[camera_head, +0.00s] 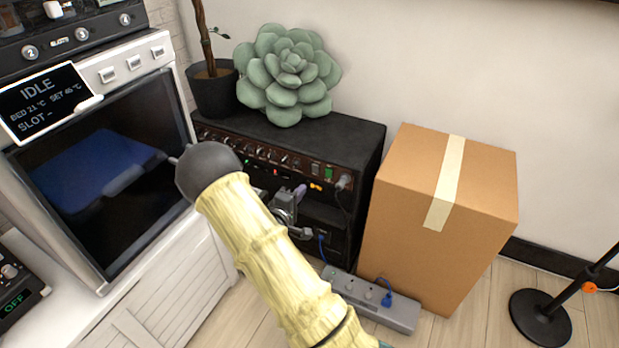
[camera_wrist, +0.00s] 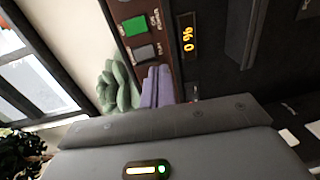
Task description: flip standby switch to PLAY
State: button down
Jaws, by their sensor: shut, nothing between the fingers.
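The black amplifier (camera_head: 364,135) stands against the wall, with a row of knobs on its brown front panel. A lit green switch (camera_head: 329,172) sits near the panel's right end; it also shows in the wrist view (camera_wrist: 133,26). Beside it is a grey rocker switch (camera_wrist: 144,52), whose small labels I cannot read surely. My gripper (camera_head: 300,190) is in front of the amplifier's right part. Its lilac fingers (camera_wrist: 157,85) are shut together and empty. Their tips are close to the grey switch; I cannot tell whether they touch it.
An orange "0 %" display (camera_wrist: 187,38) is beside the switches. A cardboard box (camera_head: 410,210) stands right of the amplifier, a power strip (camera_head: 345,285) on the floor in front. A succulent (camera_head: 287,75) sits on top. A white machine with an IDLE screen (camera_head: 45,100) stands left.

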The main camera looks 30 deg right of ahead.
jog(key=f+p+v, duration=0.1)
jog(key=p+v, duration=0.1)
jog(key=v, duration=0.5)
jog(key=shift+s+f, duration=0.3)
jog(key=shift+a, duration=0.1)
